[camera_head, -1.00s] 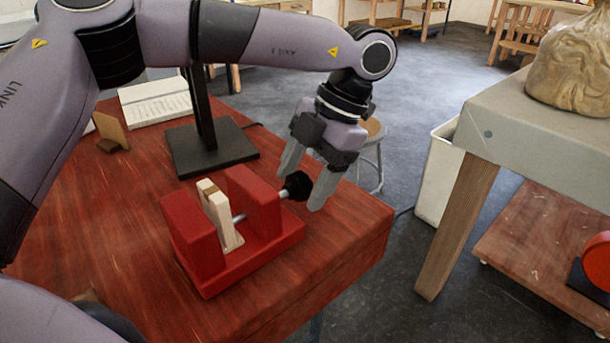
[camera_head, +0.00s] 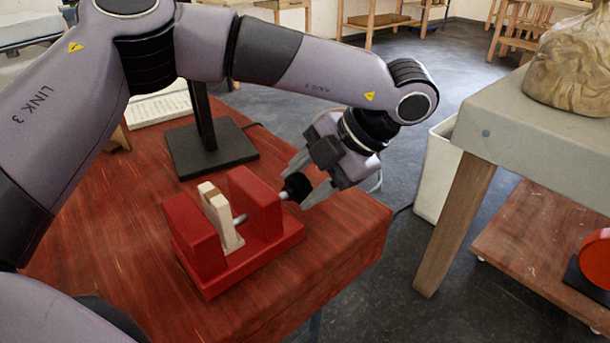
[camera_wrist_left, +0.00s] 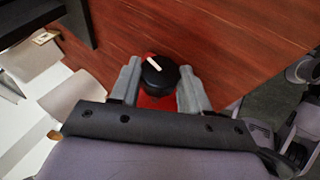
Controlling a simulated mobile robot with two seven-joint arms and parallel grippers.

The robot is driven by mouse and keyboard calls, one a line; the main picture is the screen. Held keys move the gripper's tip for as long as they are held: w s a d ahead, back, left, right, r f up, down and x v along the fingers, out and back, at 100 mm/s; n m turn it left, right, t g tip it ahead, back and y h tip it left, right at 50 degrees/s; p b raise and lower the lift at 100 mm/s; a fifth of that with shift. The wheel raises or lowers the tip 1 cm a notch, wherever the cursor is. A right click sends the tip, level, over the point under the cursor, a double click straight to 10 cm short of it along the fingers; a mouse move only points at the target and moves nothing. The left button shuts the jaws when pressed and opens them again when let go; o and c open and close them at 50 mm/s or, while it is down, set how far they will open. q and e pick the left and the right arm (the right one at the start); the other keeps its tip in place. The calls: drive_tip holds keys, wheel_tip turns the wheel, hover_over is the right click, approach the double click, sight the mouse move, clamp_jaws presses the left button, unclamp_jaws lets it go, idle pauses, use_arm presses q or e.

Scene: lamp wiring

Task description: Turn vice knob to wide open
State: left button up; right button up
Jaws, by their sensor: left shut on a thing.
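The red vice (camera_head: 190,232) stands on the red wooden table. Its pale movable jaw (camera_head: 224,225) is between the two red blocks, nearer the left one. A metal rod runs from this jaw through the right block to the black knob (camera_head: 297,187). My left gripper (camera_head: 300,189) comes from the right and is shut on the knob, one finger on each side. In the left wrist view the knob (camera_wrist_left: 161,78) sits between the fingers, with a white mark slanting to the upper left. My right gripper is out of view.
A black stand (camera_head: 212,148) rises behind the vice. The table (camera_head: 340,240) is clear in front of and right of the vice, up to its right edge. A grey-topped bench (camera_head: 545,130) and a white bin (camera_head: 437,175) stand further right.

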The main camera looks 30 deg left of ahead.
use_arm(q)
drive_tip(key=shift+d+n+t+y+p, duration=0.1)
drive_tip(key=shift+n+t+y+p, duration=0.25)
drive_tip(key=shift+y, duration=0.75)
drive_tip(key=o, duration=1)
drive_tip(key=shift+p+v, duration=0.8)
drive_tip(key=shift+v, duration=2.8)
drive_tip(key=shift+d+f, duration=0.1)
